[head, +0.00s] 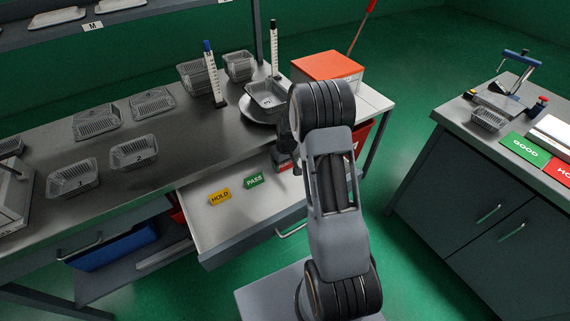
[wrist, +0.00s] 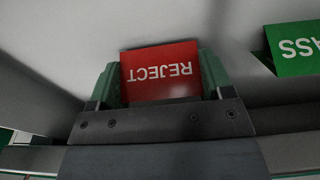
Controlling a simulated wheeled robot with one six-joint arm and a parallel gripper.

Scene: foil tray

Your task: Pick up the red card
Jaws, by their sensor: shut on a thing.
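The red card (wrist: 158,73) reads REJECT, upside down in the wrist view. It sits between the two green fingers of my gripper (wrist: 160,84), which is shut on it, with a finger at each side edge. A pale surface lies behind the card; I cannot tell whether the card still touches it. In the head view my arm hides most of the gripper and the card.
The open drawer (head: 213,238) holds a yellow HOLD card (head: 220,197) and a green PASS card (head: 254,180). The PASS card also shows right of my gripper in the wrist view (wrist: 294,50). Foil trays stand on the bench (head: 105,118) above.

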